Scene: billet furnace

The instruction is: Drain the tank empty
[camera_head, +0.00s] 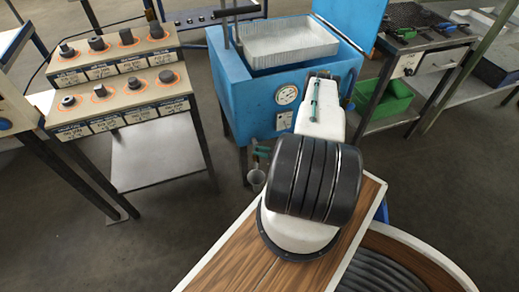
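The tank (246,108) is a blue box in the upper middle of the head view, with its blue lid (345,25) raised at the right. A silvery metal basket or tray (287,43) sits at its open top. A round dial gauge (287,94) and a small label plate (284,121) are on its front. Small green parts (262,151), perhaps a valve handle, and a grey cup-like spout (256,177) show low at the front, left of my arm. My arm covers the tank's right front. My gripper is not visible. The liquid level cannot be seen.
A stepped rack (115,85) with several dark billet-like pieces stands at left. A green bin (385,97) sits under the right bench (430,38). A control box (212,18) stands behind. Open grey floor (190,215) lies left of my base.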

